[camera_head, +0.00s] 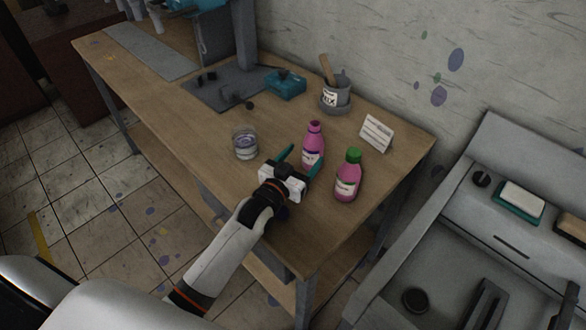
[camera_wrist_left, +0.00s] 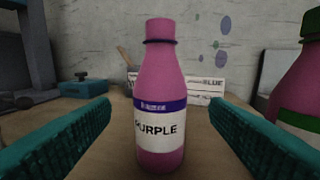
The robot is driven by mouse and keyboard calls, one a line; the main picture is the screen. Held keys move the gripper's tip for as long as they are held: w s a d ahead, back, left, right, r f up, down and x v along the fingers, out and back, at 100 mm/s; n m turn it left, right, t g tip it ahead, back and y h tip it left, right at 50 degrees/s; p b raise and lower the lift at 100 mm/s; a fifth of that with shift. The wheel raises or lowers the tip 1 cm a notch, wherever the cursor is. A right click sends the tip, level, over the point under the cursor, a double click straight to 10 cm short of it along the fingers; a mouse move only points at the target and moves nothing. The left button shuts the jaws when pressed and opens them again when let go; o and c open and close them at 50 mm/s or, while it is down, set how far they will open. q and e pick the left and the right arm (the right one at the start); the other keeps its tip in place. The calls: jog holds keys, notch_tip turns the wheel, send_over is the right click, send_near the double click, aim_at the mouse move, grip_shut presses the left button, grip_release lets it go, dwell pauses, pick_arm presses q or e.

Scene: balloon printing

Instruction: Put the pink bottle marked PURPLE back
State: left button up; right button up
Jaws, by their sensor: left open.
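In the left wrist view the same bottle (camera_wrist_left: 160,100) stands between the two teal fingers, with a visible gap on each side. My left gripper (camera_head: 300,160) is open around or just in front of the bottle and not closed on it. A second pink bottle with a green cap (camera_head: 347,176) stands to the right of the gripper, and part of it shows at the right edge of the left wrist view (camera_wrist_left: 298,85). My right gripper is not in view.
A glass jar (camera_head: 245,142) stands left of the gripper. Behind are a grey MIX pot (camera_head: 336,92), a white card (camera_head: 377,133) and a teal box (camera_head: 286,84). A grey sink unit (camera_head: 470,230) is at the right. The table's front edge is near my arm.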

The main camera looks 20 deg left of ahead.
pick_arm(q)
jog(key=s, duration=0.4)
jog(key=shift+s+a, duration=0.2)
jog(key=shift+a, duration=0.15)
